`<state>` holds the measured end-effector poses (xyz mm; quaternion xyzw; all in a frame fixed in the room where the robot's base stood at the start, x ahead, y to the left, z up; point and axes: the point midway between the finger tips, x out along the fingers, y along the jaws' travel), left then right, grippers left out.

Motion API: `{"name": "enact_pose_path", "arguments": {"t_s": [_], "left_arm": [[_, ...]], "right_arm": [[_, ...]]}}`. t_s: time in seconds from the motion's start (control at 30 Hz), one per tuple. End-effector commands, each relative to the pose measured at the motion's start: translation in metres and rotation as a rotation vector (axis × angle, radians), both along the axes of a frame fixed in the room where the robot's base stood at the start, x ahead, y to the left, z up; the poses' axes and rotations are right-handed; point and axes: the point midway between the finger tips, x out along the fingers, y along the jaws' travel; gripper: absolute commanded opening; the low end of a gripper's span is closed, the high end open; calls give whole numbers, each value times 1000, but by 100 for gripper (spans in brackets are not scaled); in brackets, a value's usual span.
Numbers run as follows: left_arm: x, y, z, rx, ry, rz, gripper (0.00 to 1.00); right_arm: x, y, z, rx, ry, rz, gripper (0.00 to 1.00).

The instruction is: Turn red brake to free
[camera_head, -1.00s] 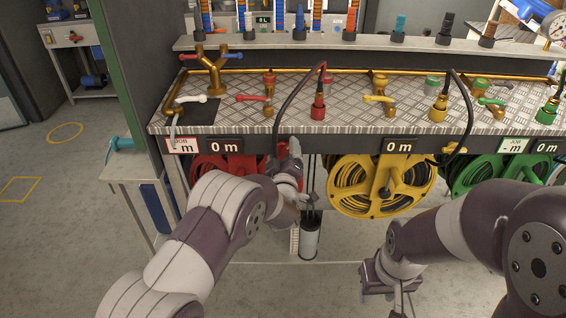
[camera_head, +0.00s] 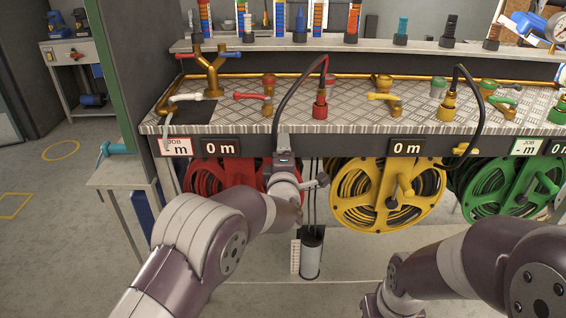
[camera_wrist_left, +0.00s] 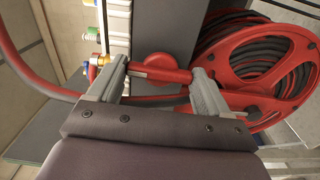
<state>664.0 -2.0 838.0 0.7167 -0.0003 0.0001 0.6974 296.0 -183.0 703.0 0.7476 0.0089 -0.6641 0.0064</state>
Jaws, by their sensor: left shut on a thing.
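The red hose reel (camera_head: 218,175) hangs under the left part of the bench, partly covered by my left arm. It also shows in the left wrist view (camera_wrist_left: 282,72), at the right. The red brake handle (camera_wrist_left: 165,75) lies between the fingers of my left gripper (camera_wrist_left: 160,68), which is shut on it, with a fingertip at each end.
A yellow reel (camera_head: 388,195) and a green reel (camera_head: 510,185) hang to the right. Valves and hose couplings stand on the metal bench top (camera_head: 340,108). The floor at left is open.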

Motion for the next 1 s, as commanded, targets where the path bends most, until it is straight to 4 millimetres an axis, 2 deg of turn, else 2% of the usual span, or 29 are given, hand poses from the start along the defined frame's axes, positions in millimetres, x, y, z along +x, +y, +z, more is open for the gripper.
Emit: {"name": "enact_pose_path", "arguments": {"t_s": [0.13,0.63,0.67,0.7,1.0], "left_arm": [[0,0,-2,-30,1,0,48],[0,0,0,-45,1,0,48],[0,0,0,-44,1,0,88],[0,0,0,-44,1,0,100],[-5,0,1,-43,1,-1,100]], "right_arm": [[0,0,-6,0,0,0,43],[0,0,-6,0,0,0,43],[0,0,-6,0,0,0,43],[0,0,-6,0,0,0,43],[0,0,-5,0,0,0,43]]}}
